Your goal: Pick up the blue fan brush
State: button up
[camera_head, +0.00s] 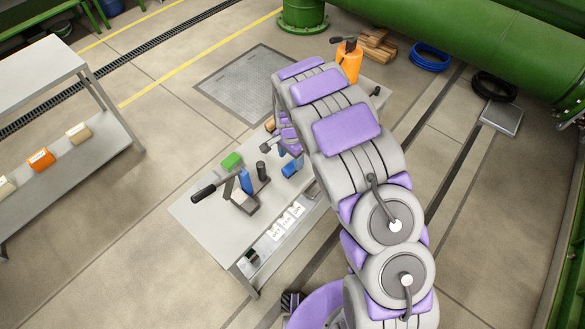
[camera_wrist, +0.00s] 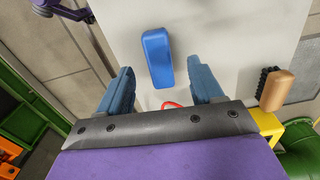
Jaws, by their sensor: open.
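A smooth, rounded blue piece (camera_wrist: 157,58) lies on the pale table top in the wrist view, between and just beyond my fingertips. No bristles show on it, so I cannot be sure that it is the blue fan brush. My gripper (camera_wrist: 160,72) is open, one blue-grey finger on each side, with nothing held between them. In the head view, a blue piece (camera_head: 291,169) lies on the table just below my gripper, which my arm partly hides. Another blue thing (camera_head: 245,181) stands upright to the left, by a grey metal holder.
In the wrist view, a wooden-backed brush with black bristles (camera_wrist: 272,90) lies right of my gripper, and part of a red item (camera_wrist: 176,104) shows. The table (camera_head: 190,215) also bears a green block (camera_head: 231,160), a black-handled tool (camera_head: 205,193) and a dark cylinder (camera_head: 262,171).

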aim_at(293, 164)
jog(key=shift+w+d+f+b, duration=0.2)
jog(key=shift+f+b, duration=0.15)
jog(key=shift+f, duration=1.05)
jog(key=shift+w+d+f+b, duration=0.15)
jog(key=shift+f+b, duration=0.15)
jog(key=shift+f, duration=1.05)
jog(key=shift+f, duration=0.25)
jog(key=c, duration=1.1)
